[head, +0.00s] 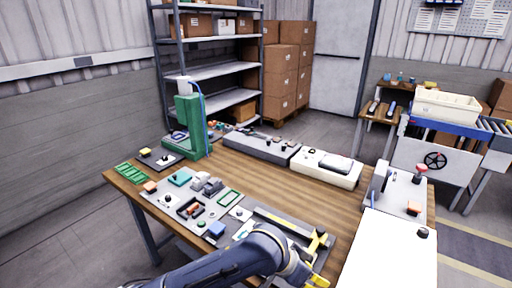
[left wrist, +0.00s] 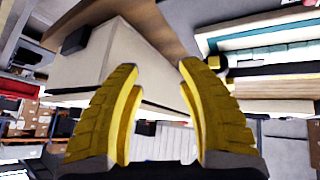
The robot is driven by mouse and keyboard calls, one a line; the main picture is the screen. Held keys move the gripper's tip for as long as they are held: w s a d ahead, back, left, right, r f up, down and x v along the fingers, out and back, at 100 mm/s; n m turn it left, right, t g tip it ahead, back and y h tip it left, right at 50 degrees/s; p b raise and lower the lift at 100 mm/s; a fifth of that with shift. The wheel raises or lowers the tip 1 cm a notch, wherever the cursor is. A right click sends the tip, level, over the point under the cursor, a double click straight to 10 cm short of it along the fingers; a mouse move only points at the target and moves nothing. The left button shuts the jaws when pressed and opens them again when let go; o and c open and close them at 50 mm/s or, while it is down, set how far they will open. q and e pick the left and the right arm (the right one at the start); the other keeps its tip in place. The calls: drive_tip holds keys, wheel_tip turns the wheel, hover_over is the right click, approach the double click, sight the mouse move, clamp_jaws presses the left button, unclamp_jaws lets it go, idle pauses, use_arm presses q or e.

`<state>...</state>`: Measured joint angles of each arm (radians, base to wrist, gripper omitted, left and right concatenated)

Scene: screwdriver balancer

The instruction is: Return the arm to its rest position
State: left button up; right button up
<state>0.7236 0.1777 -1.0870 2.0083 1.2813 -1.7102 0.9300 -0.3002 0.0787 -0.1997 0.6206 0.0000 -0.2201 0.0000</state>
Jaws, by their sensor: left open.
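My left arm reaches in from the bottom of the head view, over the front edge of the wooden workbench (head: 262,171). Its gripper (head: 314,262) is at the bench's front right, by a grey tray (head: 283,219) with a yellow-black strip. In the left wrist view the yellow fingers of the gripper (left wrist: 160,68) stand apart with nothing held between them. A pale box-like body (left wrist: 95,62) shows behind the left finger. My right gripper is in neither view.
A green stand (head: 187,125) with a blue cable rises at the bench's back left. Small parts lie on a grey board (head: 160,196). A white-topped unit (head: 385,255) stands right of the gripper. Shelves (head: 205,72) and cartons (head: 283,70) are behind. The air above the bench's middle is clear.

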use_arm(q)
drive_tip(key=shift+s+a+f+t, duration=0.1)
drive_tip(key=shift+a+f+t, duration=0.15)
drive_tip(key=shift+t, duration=0.05)
drive_tip(key=a+f+t, duration=0.1)
drive_tip(key=a, duration=0.1)
drive_tip(key=a+f+n+t, duration=0.1)
drive_tip(key=a, duration=0.2)
drive_tip(key=w+a+f+n+t, duration=0.1)
drive_tip(key=a, duration=0.2)
drive_tip(key=shift+f+t, duration=0.1)
drive_tip(key=shift+t, duration=0.2)
drive_tip(key=s+a+f+n+y, duration=0.1)
drive_tip(key=s+a+f+y, duration=0.4)
drive_tip(key=a, duration=0.8)
drive_tip(key=s+a+f+t+y, duration=0.1)
drive_tip(key=s+a+y, duration=0.35)
drive_tip(key=a, duration=0.75)
drive_tip(key=s+a+f+n+y, duration=0.1)
drive_tip(key=s+a+f+y, duration=0.2)
drive_tip(key=s+a, duration=0.75)
drive_tip(key=d+f+g+h, duration=0.3)
drive_tip(key=f+h, duration=0.1)
drive_tip(key=f, duration=2.8)
drive_tip(key=s+f+n+g+h, duration=0.1)
drive_tip(key=s+f+n+g, duration=0.1)
drive_tip(key=s+f, duration=1.7)
drive_tip(key=shift+s+d+f+n+g, duration=0.15)
drive_tip(key=shift+s+f+n+g, duration=0.2)
drive_tip(key=shift+s+n, duration=0.8)
